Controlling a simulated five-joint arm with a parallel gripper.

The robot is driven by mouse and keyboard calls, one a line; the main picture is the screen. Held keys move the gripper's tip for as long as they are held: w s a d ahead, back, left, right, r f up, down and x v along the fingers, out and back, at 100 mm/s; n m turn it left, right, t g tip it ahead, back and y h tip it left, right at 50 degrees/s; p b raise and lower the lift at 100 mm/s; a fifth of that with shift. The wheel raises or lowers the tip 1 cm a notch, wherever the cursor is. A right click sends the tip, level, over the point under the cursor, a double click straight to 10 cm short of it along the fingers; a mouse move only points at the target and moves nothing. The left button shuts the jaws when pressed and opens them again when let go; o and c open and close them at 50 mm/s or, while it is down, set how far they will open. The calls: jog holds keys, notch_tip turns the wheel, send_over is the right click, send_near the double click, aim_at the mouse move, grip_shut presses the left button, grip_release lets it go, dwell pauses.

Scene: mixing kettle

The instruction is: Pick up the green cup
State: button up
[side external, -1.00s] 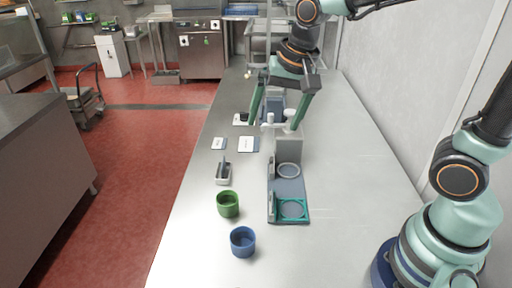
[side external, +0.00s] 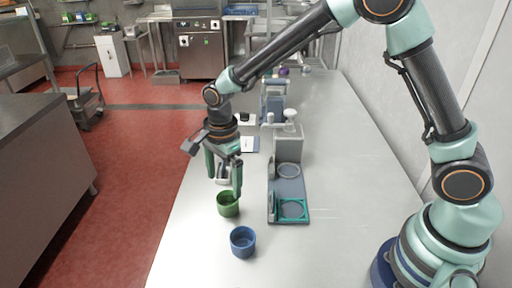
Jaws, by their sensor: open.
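The green cup (side external: 228,205) stands upright on the steel table, near its left edge. My gripper (side external: 224,188) points down just above and behind the cup, with its fingers apart and nothing between them that I can make out. The right fingertip overlaps the cup's rim in the picture; I cannot tell whether it touches. The cup's far rim is partly hidden by that finger.
A blue cup (side external: 243,242) stands in front of the green one. To the right is a grey mixing station (side external: 288,150) with a teal square ring (side external: 293,209) on its base. The steel table (side external: 350,200) is clear on the right.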

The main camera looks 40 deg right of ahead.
aim_at(227, 201)
notch_tip(227, 201, down, 2)
jog(key=shift+f, duration=0.25)
jog(key=f, duration=0.4)
jog(key=shift+s+d+f, duration=0.1)
jog(key=shift+s, duration=0.15)
jog(key=shift+f, duration=0.45)
jog(key=c, duration=1.3)
